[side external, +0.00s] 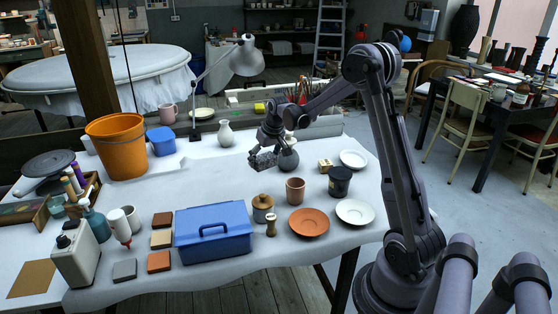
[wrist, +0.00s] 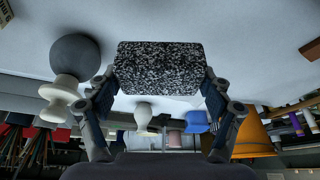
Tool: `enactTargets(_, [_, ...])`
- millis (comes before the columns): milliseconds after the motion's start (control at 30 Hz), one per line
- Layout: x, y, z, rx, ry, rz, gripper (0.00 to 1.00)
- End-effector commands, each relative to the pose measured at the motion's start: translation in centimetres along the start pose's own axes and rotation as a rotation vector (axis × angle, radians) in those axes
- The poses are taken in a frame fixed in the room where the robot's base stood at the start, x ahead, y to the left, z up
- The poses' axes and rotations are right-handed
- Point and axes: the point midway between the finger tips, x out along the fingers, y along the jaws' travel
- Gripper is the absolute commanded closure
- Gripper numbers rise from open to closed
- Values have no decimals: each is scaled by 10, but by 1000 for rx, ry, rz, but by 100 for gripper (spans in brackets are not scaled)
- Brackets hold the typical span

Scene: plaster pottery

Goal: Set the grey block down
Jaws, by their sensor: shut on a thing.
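The grey block (side external: 262,161), speckled black and white, is held in my gripper (side external: 264,150) over the middle of the white-covered table (side external: 220,165). In the wrist view the block (wrist: 160,68) sits between the two fingers of my gripper (wrist: 160,84), with a finger at each side. It looks raised off the tabletop, but the exact gap is hard to tell.
A small white vase (side external: 225,135) stands behind and left. The cloth left of the block, toward the orange bucket (side external: 117,148), is mostly clear.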

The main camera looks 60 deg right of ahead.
Motion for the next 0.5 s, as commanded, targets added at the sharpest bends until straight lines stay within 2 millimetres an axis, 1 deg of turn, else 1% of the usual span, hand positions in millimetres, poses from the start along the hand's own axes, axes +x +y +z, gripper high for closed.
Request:
enactTargets(33, [-3,0,7,-14,3,-5,68])
enactTargets(100, [-6,-1,13,-31,5,-12,68])
enactTargets(233, [-3,-8,17,-48,7,-18,68])
enactTargets(367, [12,-27,13,-52,7,-19,68])
enactTargets(500, [32,-51,8,-52,7,-19,68])
